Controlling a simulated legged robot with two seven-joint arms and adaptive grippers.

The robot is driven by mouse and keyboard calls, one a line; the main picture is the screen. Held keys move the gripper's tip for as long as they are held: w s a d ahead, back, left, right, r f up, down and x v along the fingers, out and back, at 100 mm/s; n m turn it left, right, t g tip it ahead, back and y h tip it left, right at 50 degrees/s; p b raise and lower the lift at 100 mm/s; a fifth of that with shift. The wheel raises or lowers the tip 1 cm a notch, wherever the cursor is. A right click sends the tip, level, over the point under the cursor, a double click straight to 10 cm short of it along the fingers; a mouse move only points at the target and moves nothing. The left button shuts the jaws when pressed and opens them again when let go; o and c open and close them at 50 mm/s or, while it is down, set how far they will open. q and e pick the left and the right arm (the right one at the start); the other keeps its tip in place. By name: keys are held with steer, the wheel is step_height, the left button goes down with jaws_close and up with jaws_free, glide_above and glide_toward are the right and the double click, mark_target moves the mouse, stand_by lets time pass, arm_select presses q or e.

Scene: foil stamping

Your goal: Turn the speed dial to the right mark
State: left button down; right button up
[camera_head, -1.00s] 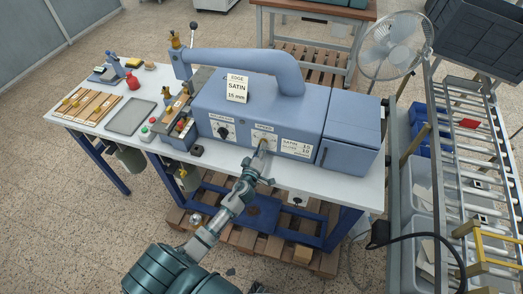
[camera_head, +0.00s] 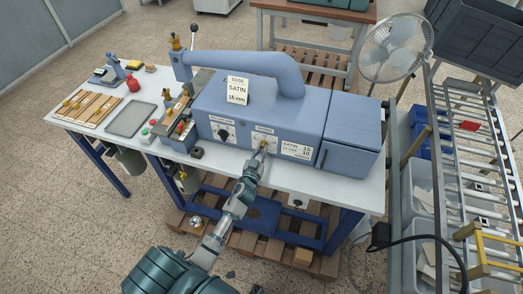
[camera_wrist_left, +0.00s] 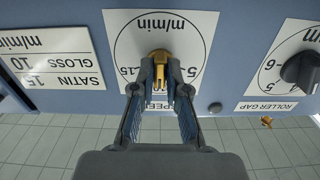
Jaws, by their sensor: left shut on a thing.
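My left gripper (camera_wrist_left: 160,78) is shut on the knob, one finger on each side. In the head view my left gripper (camera_head: 261,151) reaches the dial from below and largely covers it. The pointer's exact reading is hidden by the fingers. My right gripper is not in view.
A card (camera_head: 297,151) right of the dial reads SATIN 15, GLOSS 10. The black roller gap knob (camera_wrist_left: 302,70) sits on the same panel. A grey tray (camera_head: 130,117) and wooden strips (camera_head: 88,106) lie on the table.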

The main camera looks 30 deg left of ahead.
arm_select(q)
steer(key=m, duration=0.3)
steer(key=shift+s+f+m, duration=0.1)
steer(key=shift+f+m, duration=0.2)
steer(key=shift+f, duration=0.1)
steer(key=m, duration=0.3)
steer(key=shift+m+p, duration=0.3)
steer(key=m, duration=0.6)
steer(key=shift+m, duration=0.4)
steer(key=c, duration=1.2)
jaws_free()
steer(key=shift+r, duration=0.15)
